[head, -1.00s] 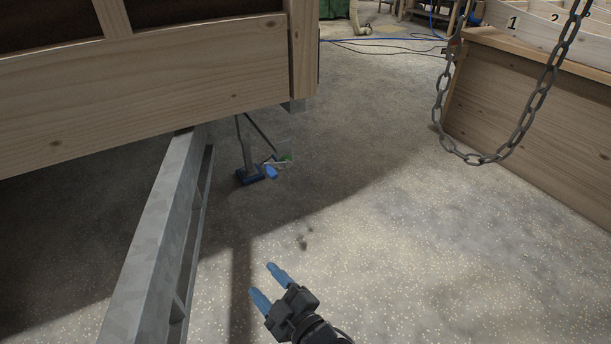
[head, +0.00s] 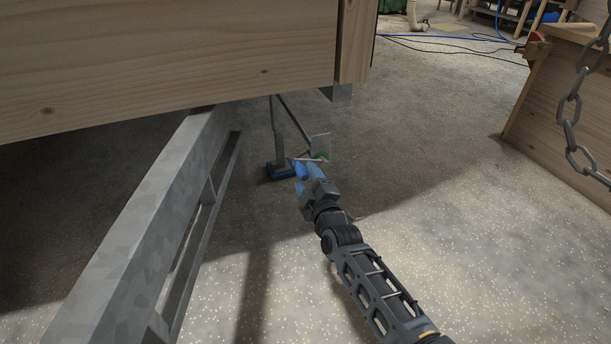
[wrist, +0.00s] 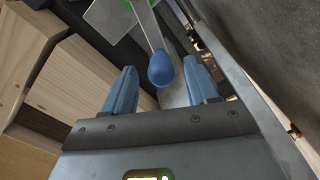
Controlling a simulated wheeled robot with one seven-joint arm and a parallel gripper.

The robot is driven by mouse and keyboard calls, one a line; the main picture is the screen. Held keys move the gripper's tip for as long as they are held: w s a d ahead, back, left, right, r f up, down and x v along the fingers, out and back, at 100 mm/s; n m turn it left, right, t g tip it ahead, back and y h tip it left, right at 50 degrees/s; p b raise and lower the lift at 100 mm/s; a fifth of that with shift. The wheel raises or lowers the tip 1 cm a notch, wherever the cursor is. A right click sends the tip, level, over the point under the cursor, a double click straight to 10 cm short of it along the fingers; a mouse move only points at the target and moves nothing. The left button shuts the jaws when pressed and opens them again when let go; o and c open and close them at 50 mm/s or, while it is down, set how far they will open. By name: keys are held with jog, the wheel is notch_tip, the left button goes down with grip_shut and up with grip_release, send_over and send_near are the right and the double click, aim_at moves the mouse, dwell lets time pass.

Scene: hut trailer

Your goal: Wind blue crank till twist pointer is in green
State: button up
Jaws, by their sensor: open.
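The blue crank knob (wrist: 162,70) sits between the two open blue fingers of my gripper (wrist: 162,88) in the wrist view, at the end of a light metal crank arm. In the head view my gripper (head: 309,178) is at the crank, and the blue knob (head: 300,170) shows beside its fingertips. A grey plate with a green patch (head: 321,154) stands just behind; the green (wrist: 101,10) also shows at the top of the wrist view. I cannot make out the twist pointer.
A wooden trailer body (head: 170,60) overhangs the crank from the upper left. A galvanised metal beam (head: 150,215) runs along the left. A hanging chain (head: 570,125) and a wooden box (head: 560,115) stand at the right. The floor between is clear.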

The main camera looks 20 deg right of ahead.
jog(key=shift+w+a+b, duration=0.1)
jog(key=shift+w+b, duration=0.4)
jog(key=shift+w, duration=1.15)
jog(key=shift+c, duration=0.4)
grip_shut()
